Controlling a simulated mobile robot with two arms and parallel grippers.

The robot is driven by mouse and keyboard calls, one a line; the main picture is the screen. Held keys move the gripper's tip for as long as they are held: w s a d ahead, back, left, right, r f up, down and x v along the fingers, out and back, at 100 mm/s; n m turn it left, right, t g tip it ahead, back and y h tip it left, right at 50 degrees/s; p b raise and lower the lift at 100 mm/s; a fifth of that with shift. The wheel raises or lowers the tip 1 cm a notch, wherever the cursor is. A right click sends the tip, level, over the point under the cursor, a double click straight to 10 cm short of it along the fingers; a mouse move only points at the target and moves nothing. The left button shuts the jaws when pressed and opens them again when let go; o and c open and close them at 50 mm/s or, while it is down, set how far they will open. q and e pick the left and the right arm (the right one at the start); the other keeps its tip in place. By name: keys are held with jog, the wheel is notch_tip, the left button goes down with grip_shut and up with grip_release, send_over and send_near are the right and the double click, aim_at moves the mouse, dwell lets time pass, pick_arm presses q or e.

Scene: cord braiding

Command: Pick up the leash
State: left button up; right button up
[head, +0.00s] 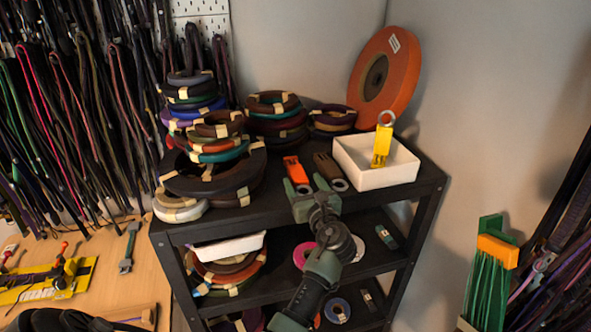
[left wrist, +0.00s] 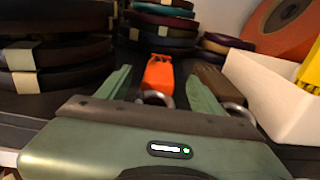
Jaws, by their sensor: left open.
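Three folded strap pieces with metal rings show, and the pictures do not tell which is meant by the leash. An orange one (head: 296,170) lies on the black shelf's top; it also shows in the left wrist view (left wrist: 158,74), ring toward me. A brown one (head: 328,167) lies just right of it. A yellow one (head: 382,146) stands upright in the white tray. My left gripper (head: 307,190) is open at the shelf's front edge. In the left wrist view its green fingers (left wrist: 162,88) frame the orange piece, with nothing held. My right gripper is not in view.
The white tray (head: 355,168) stands close right of the brown piece. Stacked strap coils (head: 215,178) crowd the shelf top on the left. A large orange reel (head: 362,75) leans on the wall behind. A wooden bench (head: 110,290) with tools is at lower left.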

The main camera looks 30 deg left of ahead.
aim_at(299, 177)
pick_arm(q)
jog(key=x, duration=0.4)
jog(key=shift+f+p, duration=0.15)
jog(key=shift+p, duration=0.2)
jog(key=shift+s+d, duration=0.1)
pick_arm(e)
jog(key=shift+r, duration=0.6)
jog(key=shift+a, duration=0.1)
pick_arm(q)
grip_shut()
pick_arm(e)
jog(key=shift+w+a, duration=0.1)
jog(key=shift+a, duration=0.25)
